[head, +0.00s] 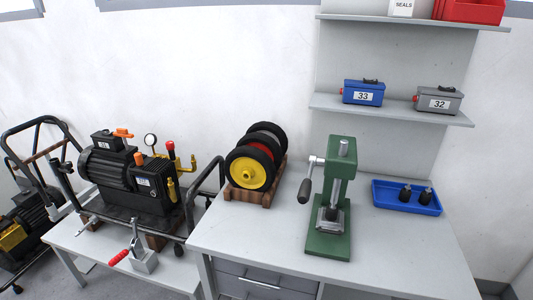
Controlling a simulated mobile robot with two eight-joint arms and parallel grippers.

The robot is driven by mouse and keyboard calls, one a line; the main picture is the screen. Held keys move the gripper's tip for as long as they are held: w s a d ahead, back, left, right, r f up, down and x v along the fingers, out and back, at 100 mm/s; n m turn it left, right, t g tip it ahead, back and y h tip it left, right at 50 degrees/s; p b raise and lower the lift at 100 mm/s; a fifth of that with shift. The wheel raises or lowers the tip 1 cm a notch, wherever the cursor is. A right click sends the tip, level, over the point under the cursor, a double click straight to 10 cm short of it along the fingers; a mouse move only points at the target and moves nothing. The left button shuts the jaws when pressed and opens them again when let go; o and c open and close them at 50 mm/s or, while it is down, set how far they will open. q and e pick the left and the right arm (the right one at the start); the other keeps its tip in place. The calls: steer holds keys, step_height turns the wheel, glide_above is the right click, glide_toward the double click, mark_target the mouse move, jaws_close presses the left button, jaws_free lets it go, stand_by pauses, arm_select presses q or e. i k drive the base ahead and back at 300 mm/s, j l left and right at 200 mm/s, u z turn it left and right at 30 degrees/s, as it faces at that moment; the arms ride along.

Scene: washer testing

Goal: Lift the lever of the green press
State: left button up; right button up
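The green press (338,165) stands upright on the grey workbench, right of the picture's middle. Its lever (306,185) is on the press's left side. The lever has a dark grip at its lower end and hangs downward from the silver hub near the top. The press's silver ram and plate (329,218) show above the green base. Neither of my grippers is in the head view, and nothing touches the lever.
Wheels (257,163) on a wooden stand are left of the press on the workbench (255,232). A blue tray (389,203) with two black parts is to its right. A shelf (395,110) hangs above. A pump (128,170) and red-handled clamp (143,258) are at left.

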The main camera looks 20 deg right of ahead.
mark_target(303, 197)
steer(key=z, duration=1.1)
steer(key=j+z, duration=1.1)
steer(key=k+j+z, duration=0.1)
steer(key=j, duration=0.4)
steer(key=k+j+z, duration=0.15)
steer(key=j, duration=0.3)
steer(key=j+z, duration=0.1)
steer(key=j, duration=0.35)
steer(key=k, duration=0.05)
